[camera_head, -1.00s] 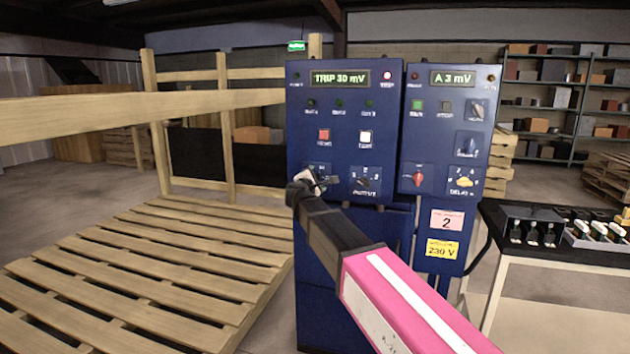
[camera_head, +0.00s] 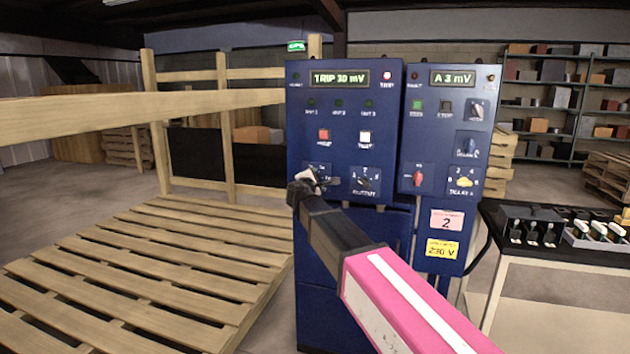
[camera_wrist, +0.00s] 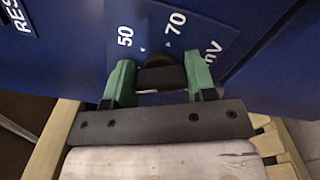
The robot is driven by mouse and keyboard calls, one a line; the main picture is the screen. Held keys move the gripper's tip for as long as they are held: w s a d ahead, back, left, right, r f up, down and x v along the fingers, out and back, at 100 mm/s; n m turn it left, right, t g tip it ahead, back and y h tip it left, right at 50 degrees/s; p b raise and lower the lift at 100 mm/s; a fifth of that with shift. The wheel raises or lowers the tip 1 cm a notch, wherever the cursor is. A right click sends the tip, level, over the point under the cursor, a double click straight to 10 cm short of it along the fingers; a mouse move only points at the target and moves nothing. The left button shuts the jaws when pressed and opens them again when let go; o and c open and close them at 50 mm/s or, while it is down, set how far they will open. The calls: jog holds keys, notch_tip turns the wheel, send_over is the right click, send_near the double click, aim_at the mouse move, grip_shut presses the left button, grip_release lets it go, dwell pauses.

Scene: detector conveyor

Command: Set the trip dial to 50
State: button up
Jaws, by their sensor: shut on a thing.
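The trip dial's dark knob (camera_wrist: 160,72) shows in the wrist view, on a blue plate with the marks 50, 70 and mV around it. My gripper (camera_wrist: 160,84) is shut on this knob, with one green finger on each side. The knob's pointer cannot be read. In the head view my gripper (camera_head: 310,186) is at the lower left of the blue cabinet (camera_head: 300,230) and covers most of the dial. The dial's plate (camera_head: 318,170) shows just above it. The display (camera_head: 340,78) reads TRIP 30 mV.
The output dial (camera_head: 365,180) is close on the right of my gripper. Red and white buttons are above it. A second panel (camera_head: 448,130) with more knobs stands to the right. A wooden pallet (camera_head: 140,260) lies left, and a bench (camera_head: 540,270) stands right.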

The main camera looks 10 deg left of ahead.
jog(key=m, duration=0.5)
jog(key=shift+f+m, duration=0.15)
jog(key=shift+m, duration=0.15)
jog(key=m, duration=0.5)
jog(key=shift+f, duration=0.1)
jog(key=shift+m, duration=0.4)
jog(key=o, duration=0.9)
jog(key=shift+o, duration=0.2)
jog(key=s, duration=1.1)
jog(key=shift+a, duration=0.45)
